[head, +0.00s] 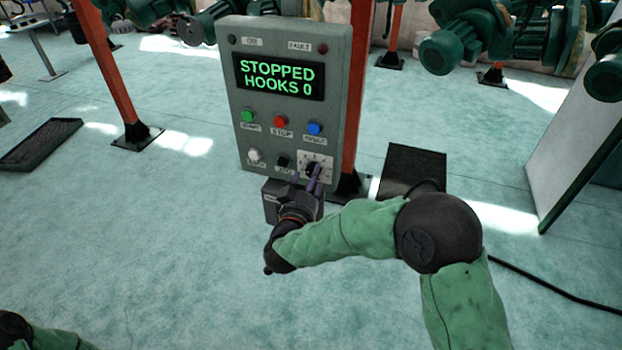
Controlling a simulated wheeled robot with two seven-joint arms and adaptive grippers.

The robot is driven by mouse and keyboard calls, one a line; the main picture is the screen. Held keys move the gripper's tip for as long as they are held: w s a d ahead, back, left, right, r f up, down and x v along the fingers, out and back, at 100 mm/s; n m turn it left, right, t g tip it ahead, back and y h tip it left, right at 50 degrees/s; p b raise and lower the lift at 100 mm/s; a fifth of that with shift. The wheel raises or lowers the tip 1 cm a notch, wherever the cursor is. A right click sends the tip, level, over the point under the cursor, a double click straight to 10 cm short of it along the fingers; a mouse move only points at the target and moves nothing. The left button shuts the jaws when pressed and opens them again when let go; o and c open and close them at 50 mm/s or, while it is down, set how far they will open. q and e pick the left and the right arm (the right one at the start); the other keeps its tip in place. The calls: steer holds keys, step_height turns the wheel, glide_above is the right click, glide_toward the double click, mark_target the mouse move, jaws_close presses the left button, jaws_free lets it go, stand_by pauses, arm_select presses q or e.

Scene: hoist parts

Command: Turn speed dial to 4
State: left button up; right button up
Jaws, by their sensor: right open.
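The speed dial (313,168) is a dark knob on a pale square plate at the lower right of the grey control panel (240,90). My right gripper (313,177) is at the dial, its purple fingers open and reaching up to the knob. The fingers partly cover the knob, so I cannot tell whether they touch it or which number it points to. The panel display (279,76) reads "STOPPED HOOKS 0" in green. My left gripper is not in view; only a bit of my left arm shows at the lower left corner.
Green (249,116), red (280,121) and blue (314,128) buttons sit above the dial. A white button (254,155) and a black one (283,160) are left of it. A grey box (272,203) is below the panel. An orange post (358,90) stands behind.

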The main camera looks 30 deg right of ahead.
steer(key=shift+x, duration=0.8)
steer(key=c, duration=1.1)
steer(key=shift+c, duration=0.3)
steer(key=shift+a+f+m+h+b, duration=0.1)
steer(key=shift+f+m+h+b, duration=0.05)
steer(key=shift+m+b, duration=1.75)
steer(key=shift+a+f+m+h+b, duration=0.1)
steer(key=shift+m+h+b, duration=0.05)
steer(key=shift+m+b, duration=1.75)
steer(key=shift+m, duration=0.3)
